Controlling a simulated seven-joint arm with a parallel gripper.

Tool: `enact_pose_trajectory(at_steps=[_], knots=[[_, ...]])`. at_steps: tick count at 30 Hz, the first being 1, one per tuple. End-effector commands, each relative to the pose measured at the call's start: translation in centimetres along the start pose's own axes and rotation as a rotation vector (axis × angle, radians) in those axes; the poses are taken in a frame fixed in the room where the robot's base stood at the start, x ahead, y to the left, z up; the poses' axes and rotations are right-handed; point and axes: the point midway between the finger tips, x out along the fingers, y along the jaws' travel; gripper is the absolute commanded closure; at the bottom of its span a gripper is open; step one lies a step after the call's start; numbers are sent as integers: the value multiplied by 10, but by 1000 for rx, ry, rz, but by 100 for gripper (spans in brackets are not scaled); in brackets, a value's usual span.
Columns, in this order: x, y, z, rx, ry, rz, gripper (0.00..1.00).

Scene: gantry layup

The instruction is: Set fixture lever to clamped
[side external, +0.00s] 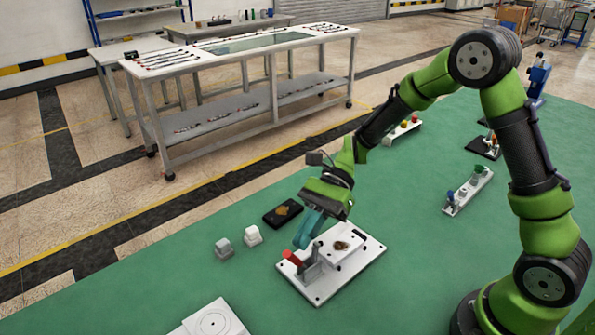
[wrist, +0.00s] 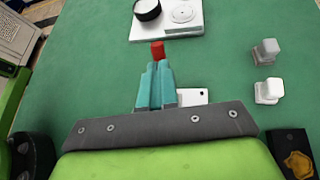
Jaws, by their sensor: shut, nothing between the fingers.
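The fixture is a white base plate (side external: 350,275) on the green table, carrying a grey metal clamp (side external: 311,270) and a raised white block with a dark brown patch on top. Its lever has a red handle (side external: 291,257) at the plate's left end. The red handle (wrist: 158,48) also shows in the wrist view, just beyond my fingertips. My gripper (side external: 302,243) has teal fingers, shut and empty, just above and beside the red handle. In the wrist view my gripper (wrist: 157,66) hides most of the fixture. I cannot tell whether the fingers touch the handle.
Two small pale blocks (side external: 223,248) (side external: 252,236) stand left of the fixture. A black tray (side external: 270,217) with a brown piece lies behind it. A white plate (side external: 190,330) with a disc is at the front. Other small fixtures (side external: 468,190) stand to the right.

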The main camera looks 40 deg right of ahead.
Motion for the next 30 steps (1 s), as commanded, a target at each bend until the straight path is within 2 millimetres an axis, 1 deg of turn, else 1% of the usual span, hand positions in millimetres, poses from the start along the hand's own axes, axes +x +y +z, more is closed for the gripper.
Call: enact_pose_trajectory(at_steps=[1,6,20,26,30], knots=[[5,0,0,0,1,3,100],[12,0,0,0,1,0,100],[13,0,1,1,16,0,100],[18,-1,4,12,89,0,100],[26,-2,8,28,184,2,100]])
